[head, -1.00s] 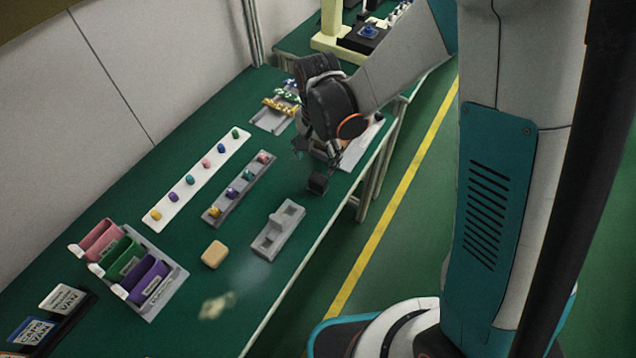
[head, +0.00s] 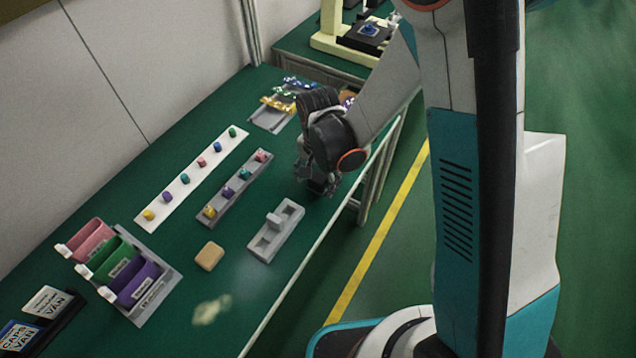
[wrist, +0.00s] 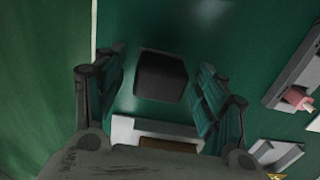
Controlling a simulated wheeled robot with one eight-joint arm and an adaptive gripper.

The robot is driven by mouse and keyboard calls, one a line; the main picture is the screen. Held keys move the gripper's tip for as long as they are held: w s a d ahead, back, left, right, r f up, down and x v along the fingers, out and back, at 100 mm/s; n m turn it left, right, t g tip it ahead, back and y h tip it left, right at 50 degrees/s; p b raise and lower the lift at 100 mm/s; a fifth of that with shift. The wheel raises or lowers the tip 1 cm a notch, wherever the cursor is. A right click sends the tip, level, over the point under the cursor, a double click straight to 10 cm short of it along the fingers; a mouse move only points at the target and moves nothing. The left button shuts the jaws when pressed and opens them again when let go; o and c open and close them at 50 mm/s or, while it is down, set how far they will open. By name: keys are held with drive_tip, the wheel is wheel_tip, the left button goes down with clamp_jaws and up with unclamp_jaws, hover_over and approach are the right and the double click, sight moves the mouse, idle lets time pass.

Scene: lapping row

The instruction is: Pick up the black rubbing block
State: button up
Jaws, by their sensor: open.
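The black rubbing block (wrist: 160,76) stands on the green bench top and shows between my fingers in the wrist view. My gripper (wrist: 157,88) is open, with one finger on either side of the block; no contact is visible. In the head view my gripper (head: 316,182) is low near the bench's right edge. It hides most of the block there.
A grey two-pocket holder (head: 276,231) and a tan block (head: 209,256) lie nearer. A grey rack (head: 238,188) and a white strip (head: 192,180) carry small coloured pieces. Colored bins (head: 118,272) stand at left. A white-edged tray (wrist: 125,130) lies close to my gripper.

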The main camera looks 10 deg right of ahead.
sight(318, 177)
drive_tip(key=c, duration=1.2)
drive_tip(key=shift+r, duration=0.15)
wheel_tip(318, 177, up, 20)
drive_tip(key=p, duration=0.7)
